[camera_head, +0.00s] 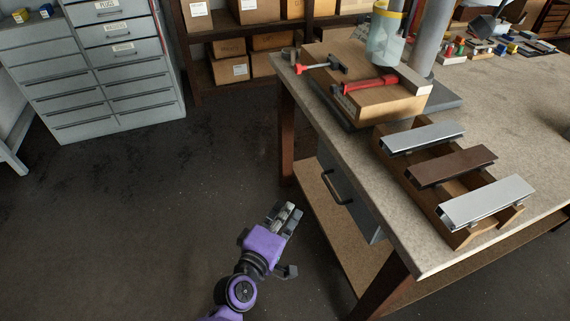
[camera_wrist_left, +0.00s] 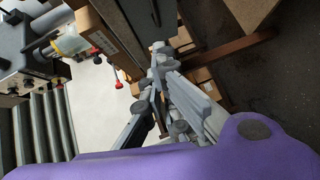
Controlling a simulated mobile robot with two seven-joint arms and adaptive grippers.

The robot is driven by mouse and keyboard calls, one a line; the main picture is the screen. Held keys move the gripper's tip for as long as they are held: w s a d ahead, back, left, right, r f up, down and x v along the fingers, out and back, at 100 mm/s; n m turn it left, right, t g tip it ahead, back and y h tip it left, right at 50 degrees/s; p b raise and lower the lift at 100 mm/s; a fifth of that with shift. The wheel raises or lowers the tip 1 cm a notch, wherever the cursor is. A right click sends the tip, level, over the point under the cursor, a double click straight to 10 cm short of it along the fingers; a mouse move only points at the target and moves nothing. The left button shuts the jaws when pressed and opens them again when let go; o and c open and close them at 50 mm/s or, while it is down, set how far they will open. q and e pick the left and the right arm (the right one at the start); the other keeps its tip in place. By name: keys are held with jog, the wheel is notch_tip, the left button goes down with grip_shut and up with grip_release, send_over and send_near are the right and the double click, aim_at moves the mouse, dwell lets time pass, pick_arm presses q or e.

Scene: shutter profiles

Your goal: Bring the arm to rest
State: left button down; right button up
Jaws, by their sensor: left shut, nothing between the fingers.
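My left arm is purple, and its gripper (camera_head: 289,213) is over the dark floor to the left of the workbench (camera_head: 336,122), below the level of its top. The gripper's fingers point up and to the right in the head view. They are shut and empty. In the left wrist view the grey fingers of my left gripper (camera_wrist_left: 158,62) also show close together with nothing held. My right gripper is not in view.
A wooden rack with several shutter profiles (camera_head: 451,166) lies on the bench near its front. Red-handled tools (camera_head: 371,83) lie on a wooden block behind it. A drawer handle (camera_head: 336,188) sticks out near my gripper. Grey drawer cabinets (camera_head: 103,75) stand back left. The floor between is clear.

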pick_arm(q)
jog(key=s+a+f+m+g+y+p, duration=0.2)
jog(key=s+a+f+m, duration=0.1)
jog(key=s+a, duration=0.5)
jog(key=s+a+f+m+g+y+p, duration=0.1)
jog(key=s+a+f+m+y+p, duration=0.1)
jog(key=s+a, duration=0.5)
jog(key=s+a+f+m+g+y+p, duration=0.2)
jog(key=s+a+f+m, duration=0.3)
jog(key=s, duration=1.2)
jog(key=a+y+p, duration=0.1)
jog(key=a, duration=0.2)
jog(key=shift+s+a+m+g+y, duration=0.15)
jog(key=shift+a+m+g+y, duration=0.15)
jog(key=shift+m+y, duration=0.1)
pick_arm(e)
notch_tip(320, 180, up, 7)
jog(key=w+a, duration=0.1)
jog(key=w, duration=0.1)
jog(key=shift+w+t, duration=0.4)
